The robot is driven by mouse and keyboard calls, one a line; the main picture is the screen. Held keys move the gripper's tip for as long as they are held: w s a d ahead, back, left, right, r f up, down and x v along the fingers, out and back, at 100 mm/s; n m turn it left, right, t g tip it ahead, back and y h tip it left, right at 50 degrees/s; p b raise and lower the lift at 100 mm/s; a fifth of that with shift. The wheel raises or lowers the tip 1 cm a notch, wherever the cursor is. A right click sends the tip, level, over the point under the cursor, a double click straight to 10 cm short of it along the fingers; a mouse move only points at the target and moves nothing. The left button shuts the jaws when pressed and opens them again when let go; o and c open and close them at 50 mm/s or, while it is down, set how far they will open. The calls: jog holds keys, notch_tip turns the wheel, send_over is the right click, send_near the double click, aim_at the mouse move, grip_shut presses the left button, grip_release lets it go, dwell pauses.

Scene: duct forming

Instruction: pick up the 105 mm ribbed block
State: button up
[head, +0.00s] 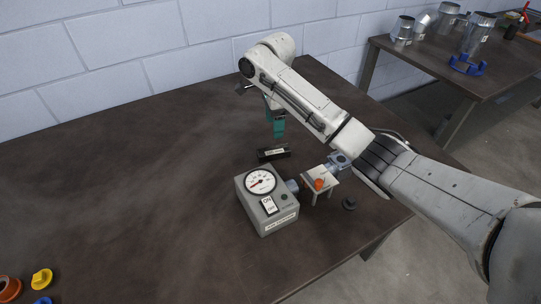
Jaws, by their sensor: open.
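A small black block with a pale label (273,154) lies on the dark table, just behind the grey gauge box. The label is too small to read, and I cannot make out ribs, so I cannot tell for sure that it is the 105 mm ribbed block. My gripper (277,128) points down with teal fingers, a little behind and above the black block in the picture. It is open, and I see nothing held in it. The fingers appear apart from the block; their exact height is hard to tell.
A grey gauge box (267,200) and a small white stand with an orange knob (318,184) stand close in front of the block. A black round piece (349,203) lies to the right. Coloured rings (41,279) lie at front left. The table's left side is clear.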

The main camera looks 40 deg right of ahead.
aim_at(274, 150)
jog(key=f, duration=0.5)
jog(key=f+p, duration=0.1)
jog(key=f, duration=0.4)
jog(key=shift+s+a, duration=0.15)
jog(key=shift+a, duration=0.05)
jog(key=shift+c, duration=0.3)
grip_shut()
